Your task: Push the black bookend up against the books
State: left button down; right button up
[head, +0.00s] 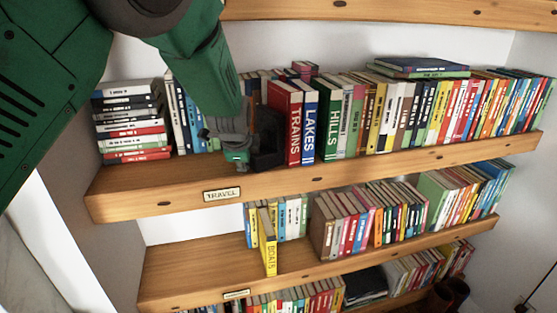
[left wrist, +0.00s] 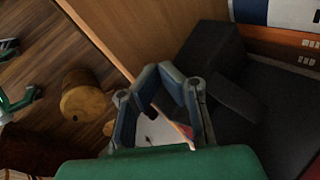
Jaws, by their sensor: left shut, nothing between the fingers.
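The black bookend (head: 268,140) stands on the upper shelf, just left of the red TRAINS book (head: 293,125). Any narrow gap between them is hard to tell. The row goes on with the blue LAKES book (head: 309,130), the green HILLS book (head: 331,130) and many others. My left gripper (head: 238,153) is shut and empty at the left side of the bookend, close to it or touching. In the left wrist view, my left gripper's fingers (left wrist: 162,80) are beside dark block-like parts of the bookend (left wrist: 240,98). My right gripper is not in view.
The upper shelf (head: 140,187) carries a TRAVEL label (head: 222,194) on its front edge. A stack of lying books (head: 130,120) and leaning books are at its left. A lower shelf (head: 195,265) holds more books, including a yellow BOATS book (head: 268,245).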

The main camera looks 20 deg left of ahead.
aim_at(257, 158)
pick_arm(q)
jog(key=shift+w+d, duration=0.15)
jog(key=shift+d, duration=0.2)
jog(key=shift+w+d+p, duration=0.3)
jog(key=shift+d+p, duration=0.05)
jog(key=shift+d, duration=0.35)
jog(key=shift+w+d, duration=0.1)
jog(key=shift+d, duration=0.05)
jog(key=shift+w+d, duration=0.25)
jog(key=shift+d, duration=0.2)
